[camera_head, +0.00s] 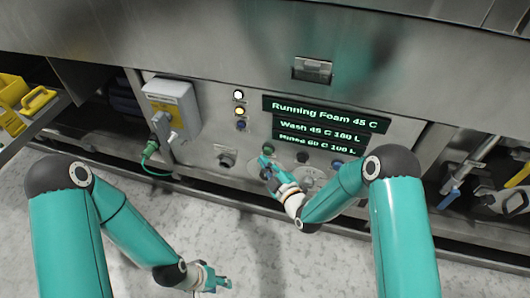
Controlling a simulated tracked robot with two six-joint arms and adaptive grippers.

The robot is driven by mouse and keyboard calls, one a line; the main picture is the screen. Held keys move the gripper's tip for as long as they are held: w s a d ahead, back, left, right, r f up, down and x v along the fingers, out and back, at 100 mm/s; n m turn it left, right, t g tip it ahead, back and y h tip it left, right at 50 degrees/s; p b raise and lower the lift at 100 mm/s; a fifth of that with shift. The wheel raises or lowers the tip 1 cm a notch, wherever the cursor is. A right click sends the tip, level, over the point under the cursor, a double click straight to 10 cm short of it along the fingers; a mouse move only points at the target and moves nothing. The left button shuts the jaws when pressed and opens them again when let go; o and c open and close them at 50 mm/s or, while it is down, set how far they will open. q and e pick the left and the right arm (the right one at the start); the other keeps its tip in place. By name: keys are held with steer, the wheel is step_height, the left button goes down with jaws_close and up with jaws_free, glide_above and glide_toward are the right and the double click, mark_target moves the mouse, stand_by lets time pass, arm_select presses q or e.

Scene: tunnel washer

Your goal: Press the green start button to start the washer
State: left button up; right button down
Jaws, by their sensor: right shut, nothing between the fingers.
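The washer's steel front panel (205,120) carries a row of buttons below the display. A green button (268,148) is at the left of this row. A darker button (302,157) and a blue one (336,164) are to its right. My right gripper (264,162) is shut and empty, with its tips at the panel just below the green button; I cannot tell whether they touch it. The display (326,114) reads "Running Foam 45 C", with wash and rinse lines beneath. My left gripper (220,282) hangs low over the floor, away from the panel; its opening is unclear.
A grey switch box (173,104) with a green plug and cable (150,152) is left of the buttons. Small lamps (239,95) sit between box and display. A yellow item (38,101) lies at far left. Pipes and a blue-handled valve (450,195) are at right.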

steer(key=s, duration=0.1)
steer(key=s+a, duration=0.1)
steer(key=s, duration=0.2)
steer(key=shift+s+a, duration=0.25)
steer(key=shift+s, duration=0.1)
stand_by(0.6)
